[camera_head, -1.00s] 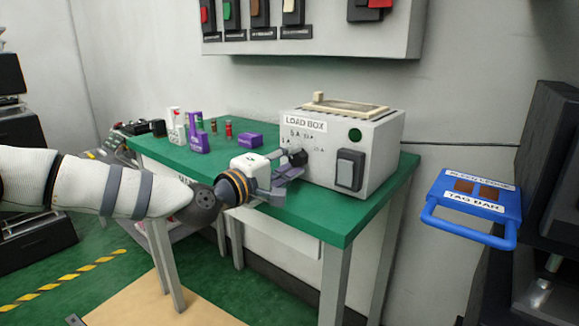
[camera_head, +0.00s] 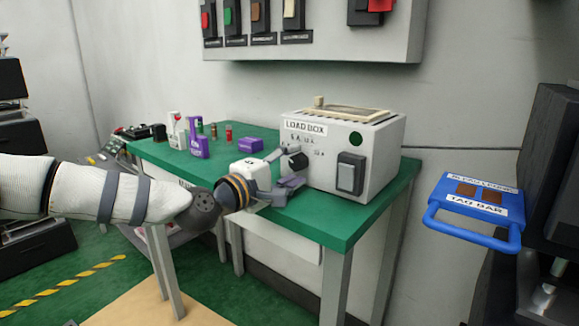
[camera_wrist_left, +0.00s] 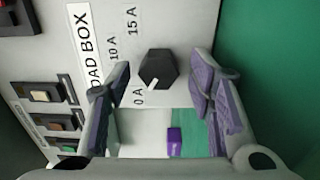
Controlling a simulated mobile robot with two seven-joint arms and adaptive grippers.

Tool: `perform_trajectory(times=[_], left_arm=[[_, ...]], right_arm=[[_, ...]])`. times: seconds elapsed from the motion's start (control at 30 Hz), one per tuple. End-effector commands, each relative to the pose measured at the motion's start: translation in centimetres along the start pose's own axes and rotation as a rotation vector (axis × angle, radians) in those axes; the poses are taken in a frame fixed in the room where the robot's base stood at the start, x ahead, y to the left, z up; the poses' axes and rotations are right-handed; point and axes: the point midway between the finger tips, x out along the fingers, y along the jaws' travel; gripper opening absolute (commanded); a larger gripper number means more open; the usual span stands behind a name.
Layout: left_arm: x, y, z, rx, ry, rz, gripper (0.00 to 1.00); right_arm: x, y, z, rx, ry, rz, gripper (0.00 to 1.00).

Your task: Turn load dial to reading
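The grey load box (camera_head: 325,175) stands on the green table, its front carrying a black dial (camera_head: 298,161). In the left wrist view the dial (camera_wrist_left: 158,69) is a black knob whose white pointer mark is toward the lower left, near the "0 A" label (camera_wrist_left: 138,97). The "10 A" (camera_wrist_left: 113,47) and "15 A" (camera_wrist_left: 132,20) labels show above it; a finger may hide other marks. My left gripper (camera_head: 288,168) is open in front of the dial, fingers apart and clear of it on both sides. My right gripper is not in view.
The box also has a grey rocker switch (camera_head: 350,173) and a green round lamp (camera_head: 356,138). Purple and other small items (camera_head: 198,142) stand on the table (camera_head: 330,222). A blue tag bar (camera_head: 475,208) is at the right.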

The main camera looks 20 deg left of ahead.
Motion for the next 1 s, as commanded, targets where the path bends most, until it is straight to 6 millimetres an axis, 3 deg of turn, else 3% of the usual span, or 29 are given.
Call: perform_trajectory(times=[0.27,0.7,1.0], left_arm=[[-0.4,0.1,-0.2,0.001,0.003,0.002,0.49],[-10.6,0.1,-0.2,-0.002,0.005,0.003,0.49],[-12.1,0.0,0.0,0.001,0.001,0.001,0.49]], right_arm=[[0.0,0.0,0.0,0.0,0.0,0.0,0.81],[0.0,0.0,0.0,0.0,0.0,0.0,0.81],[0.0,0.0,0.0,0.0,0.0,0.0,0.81]])
